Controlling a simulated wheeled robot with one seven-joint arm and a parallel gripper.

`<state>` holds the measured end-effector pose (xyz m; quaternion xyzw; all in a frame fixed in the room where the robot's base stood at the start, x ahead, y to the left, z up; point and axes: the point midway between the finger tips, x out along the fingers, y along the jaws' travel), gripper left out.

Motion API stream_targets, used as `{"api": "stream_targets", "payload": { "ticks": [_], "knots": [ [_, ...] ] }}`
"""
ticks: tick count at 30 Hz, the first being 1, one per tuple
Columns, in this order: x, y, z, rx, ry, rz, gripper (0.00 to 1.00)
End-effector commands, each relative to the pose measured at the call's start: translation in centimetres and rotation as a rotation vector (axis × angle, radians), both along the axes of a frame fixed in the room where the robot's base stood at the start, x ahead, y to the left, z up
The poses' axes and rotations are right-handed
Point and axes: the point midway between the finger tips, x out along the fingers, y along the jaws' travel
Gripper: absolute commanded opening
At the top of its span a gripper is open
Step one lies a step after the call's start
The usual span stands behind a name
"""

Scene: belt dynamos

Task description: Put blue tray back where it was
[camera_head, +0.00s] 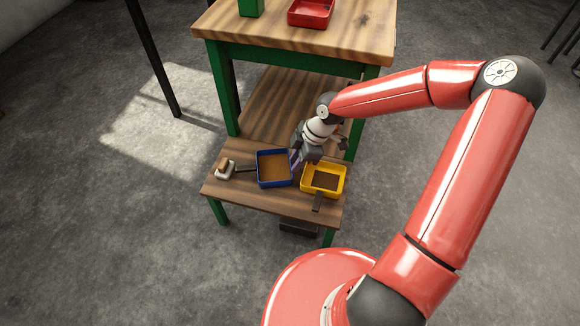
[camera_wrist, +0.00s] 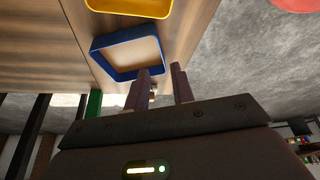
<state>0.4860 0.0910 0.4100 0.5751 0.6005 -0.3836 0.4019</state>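The blue tray (camera_head: 275,185) sits on the low wooden shelf of the bench, left of the yellow tray. Its inside looks tan-brown, and whether that is contents or bare floor is unclear. My gripper (camera_head: 296,158) is low at the right side of the blue tray, between it and the yellow tray. In the wrist view the two dark fingers of my gripper (camera_wrist: 160,82) stand apart with a clear gap. The blue tray (camera_wrist: 122,76) is just beyond them, overlapped by one finger. Whether a finger touches its rim cannot be told.
The yellow tray (camera_head: 340,192) with dark contents is close on the right. A small brush-like item (camera_head: 225,170) lies at the shelf's left end. The bench top (camera_head: 335,38) overhangs behind, carrying a red tray (camera_head: 311,20) and a green block (camera_head: 250,7). Green legs bound the shelf.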

Motion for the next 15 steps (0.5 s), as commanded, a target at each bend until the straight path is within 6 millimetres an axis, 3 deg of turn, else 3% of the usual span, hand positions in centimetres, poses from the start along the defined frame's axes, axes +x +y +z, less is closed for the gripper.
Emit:
{"api": "stream_targets", "payload": {
  "ticks": [9, 15],
  "knots": [
    [-0.3, -0.7, 1.3, -0.022, 0.008, -0.006, 0.24],
    [-2.4, -3.1, 2.7, -0.225, 0.062, -0.126, 0.24]
  ]
}}
